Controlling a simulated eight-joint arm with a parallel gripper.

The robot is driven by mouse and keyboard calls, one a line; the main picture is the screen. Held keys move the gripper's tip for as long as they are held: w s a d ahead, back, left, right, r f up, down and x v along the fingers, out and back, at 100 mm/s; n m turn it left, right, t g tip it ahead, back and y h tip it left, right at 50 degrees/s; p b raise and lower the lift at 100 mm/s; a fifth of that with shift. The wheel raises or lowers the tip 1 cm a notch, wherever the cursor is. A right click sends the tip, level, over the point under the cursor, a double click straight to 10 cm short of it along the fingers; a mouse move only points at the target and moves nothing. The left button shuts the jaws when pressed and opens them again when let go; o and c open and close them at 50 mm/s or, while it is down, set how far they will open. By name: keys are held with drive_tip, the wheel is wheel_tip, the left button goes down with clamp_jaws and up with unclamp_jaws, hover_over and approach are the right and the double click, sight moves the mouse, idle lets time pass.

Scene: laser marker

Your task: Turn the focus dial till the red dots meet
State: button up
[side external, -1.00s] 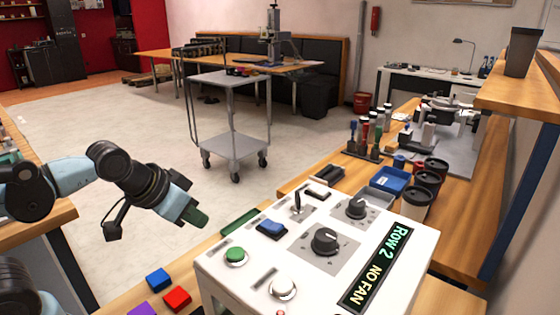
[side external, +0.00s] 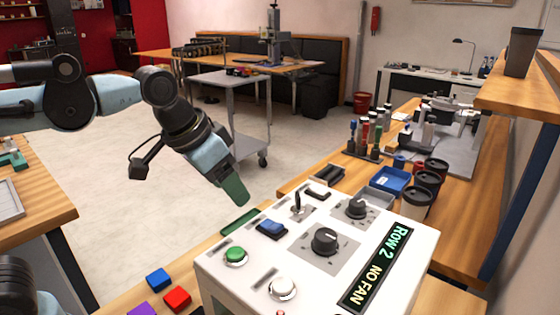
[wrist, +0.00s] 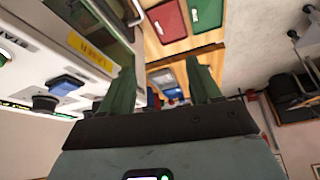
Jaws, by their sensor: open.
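A white control box (side external: 400,248) carries two black dials: a larger one (side external: 326,240) in the middle of its top and another (side external: 356,207) farther back. I cannot tell which is the focus dial. A black knob (wrist: 45,103) shows at the left of the wrist view. My gripper (side external: 235,192) hangs left of and above the box, apart from both dials, fingers pointing down. In the wrist view its green fingers (wrist: 160,82) are spread with nothing between them. I cannot make out the red dots in either view.
The box also has a green button (side external: 235,256), a blue rocker (side external: 271,229), a white button (side external: 283,288), a toggle lever (side external: 297,203) and a lit display (side external: 374,268) reading "Row 2 NO FAN". Blue and red blocks (side external: 177,298) lie left of it. Cups (side external: 417,201) stand behind.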

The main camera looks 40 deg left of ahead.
drive_tip(key=w+d+r+m+g, duration=0.3)
drive_tip(key=d+r+m, duration=0.1)
drive_tip(key=d+r, duration=0.6)
drive_tip(key=m+g, duration=0.2)
drive_tip(key=m, duration=0.1)
approach(326, 234)
drive_tip(key=shift+y, duration=0.4)
drive_tip(key=shift+w+d+f, duration=0.1)
drive_tip(key=shift+d+f, duration=0.05)
drive_tip(key=shift+f, duration=2)
drive_tip(key=shift+w+d+f, duration=0.1)
drive_tip(key=shift+d+f, duration=0.1)
drive_tip(key=shift+f, duration=2)
drive_tip(key=c, duration=1)
drive_tip(key=shift+c, duration=0.2)
